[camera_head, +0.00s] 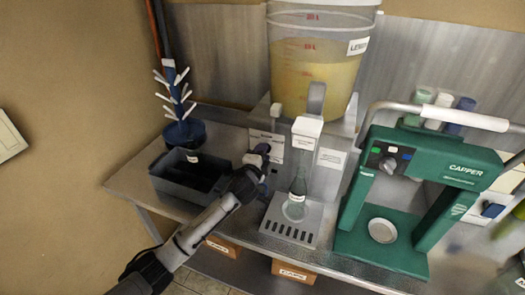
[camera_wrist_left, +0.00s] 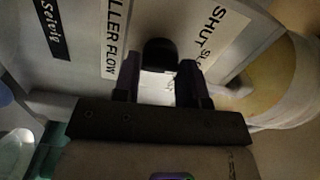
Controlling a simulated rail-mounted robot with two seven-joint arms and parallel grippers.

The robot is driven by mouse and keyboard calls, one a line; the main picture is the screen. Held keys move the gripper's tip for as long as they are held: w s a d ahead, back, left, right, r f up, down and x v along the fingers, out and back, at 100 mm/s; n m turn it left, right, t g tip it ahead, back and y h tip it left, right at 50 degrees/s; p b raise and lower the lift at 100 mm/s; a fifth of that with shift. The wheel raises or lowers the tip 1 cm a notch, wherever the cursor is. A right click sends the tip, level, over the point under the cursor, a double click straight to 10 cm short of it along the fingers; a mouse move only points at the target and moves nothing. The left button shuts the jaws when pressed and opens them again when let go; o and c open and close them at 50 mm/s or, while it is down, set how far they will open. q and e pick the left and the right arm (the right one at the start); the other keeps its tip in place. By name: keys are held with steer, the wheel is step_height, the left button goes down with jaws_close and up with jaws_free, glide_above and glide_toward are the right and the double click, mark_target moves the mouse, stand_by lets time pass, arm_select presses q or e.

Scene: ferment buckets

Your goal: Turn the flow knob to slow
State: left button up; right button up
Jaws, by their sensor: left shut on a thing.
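My left gripper (camera_head: 263,152) reaches from the lower left to the front panel of the filler (camera_head: 326,170), beneath the big bucket. In the left wrist view the gripper (camera_wrist_left: 158,82) has its two dark fingers closed on the sides of a black flow knob (camera_wrist_left: 159,52). The knob is hidden behind the gripper in the head view. The wrist view shows a "FILLER FLOW" label (camera_wrist_left: 113,38) on one side of the knob and a label reading "SHUT" and part of "SLOW" (camera_wrist_left: 215,38) on the other. The pointer's setting cannot be read. My right gripper is out of view.
A bottle (camera_head: 298,187) stands under the spout on a slotted drip tray (camera_head: 272,226). A green capper (camera_head: 440,165) stands to the right. A dark bin (camera_head: 172,187) and a blue bottle tree (camera_head: 184,132) stand left. The bucket (camera_head: 310,70) of yellow liquid is above.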

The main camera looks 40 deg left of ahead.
arm_select(q)
steer(key=shift+m+p, duration=0.3)
steer(key=shift+m, duration=0.3)
steer(key=o, duration=0.9)
steer(key=b+v, duration=0.2)
steer(key=v, duration=1.2)
steer(key=shift+w, duration=0.1)
